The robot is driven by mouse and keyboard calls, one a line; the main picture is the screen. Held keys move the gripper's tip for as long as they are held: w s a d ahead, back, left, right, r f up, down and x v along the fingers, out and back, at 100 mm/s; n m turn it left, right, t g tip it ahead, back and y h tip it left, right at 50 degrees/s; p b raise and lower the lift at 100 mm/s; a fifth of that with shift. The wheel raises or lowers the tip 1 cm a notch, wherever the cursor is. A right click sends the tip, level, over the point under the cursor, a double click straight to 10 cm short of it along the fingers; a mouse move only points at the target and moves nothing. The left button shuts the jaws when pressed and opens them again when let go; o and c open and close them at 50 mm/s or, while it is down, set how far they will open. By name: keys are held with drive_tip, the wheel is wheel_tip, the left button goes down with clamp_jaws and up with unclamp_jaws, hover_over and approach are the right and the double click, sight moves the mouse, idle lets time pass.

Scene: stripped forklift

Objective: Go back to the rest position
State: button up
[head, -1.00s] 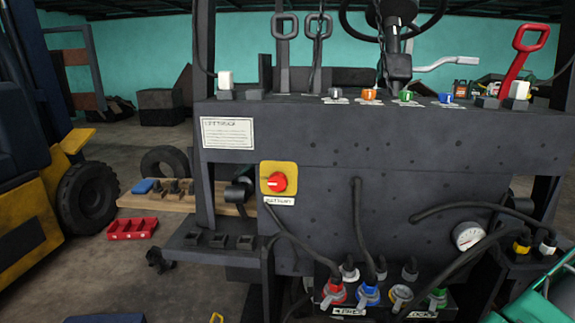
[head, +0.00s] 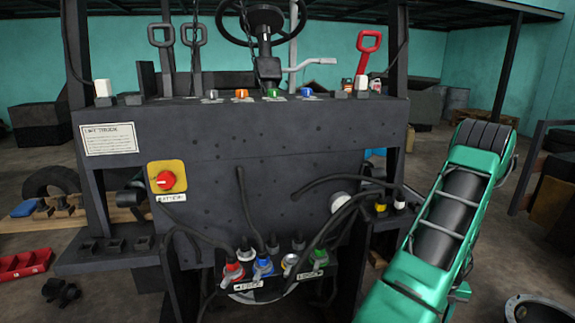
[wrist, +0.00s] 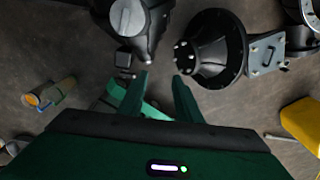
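My gripper (wrist: 160,97) shows in the wrist view as two green fingers standing apart with nothing between them; it is open and empty. Beyond the fingers in that view are a dark flanged hub (wrist: 218,50) and a dark housing with a grey round cap (wrist: 128,18). In the head view my green arm rises at the right, beside the forklift's dark panel (head: 300,150); my fingers are not seen there.
The panel carries a red knob on a yellow plate (head: 166,180), several levers and coloured connectors with black cables along its bottom. A red tray (head: 25,264) lies on the floor at left. A yellow block (wrist: 302,122) and an orange-tipped cylinder (wrist: 48,95) show in the wrist view.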

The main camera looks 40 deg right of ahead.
drive_tip(key=w+a+r+n, duration=0.8)
drive_tip(key=w+r+n, duration=0.15)
drive_tip(key=r, duration=0.25)
drive_tip(key=w+a+r+n, duration=0.7)
drive_tip(key=w+r+n, duration=0.25)
drive_tip(key=r, duration=0.25)
drive_tip(key=s+a+r+n, duration=0.1)
drive_tip(key=a+r+n, duration=0.2)
drive_tip(key=a+n, duration=0.4)
drive_tip(key=s+a+r+n, duration=0.1)
drive_tip(key=a+r+n, duration=0.3)
drive_tip(key=a+n, duration=0.4)
drive_tip(key=s+a+r+n, duration=0.1)
drive_tip(key=a+r+n, duration=0.3)
drive_tip(key=a+n, duration=0.3)
drive_tip(key=a, duration=0.5)
drive_tip(key=shift+s+n, duration=0.15)
drive_tip(key=shift+n, duration=0.15)
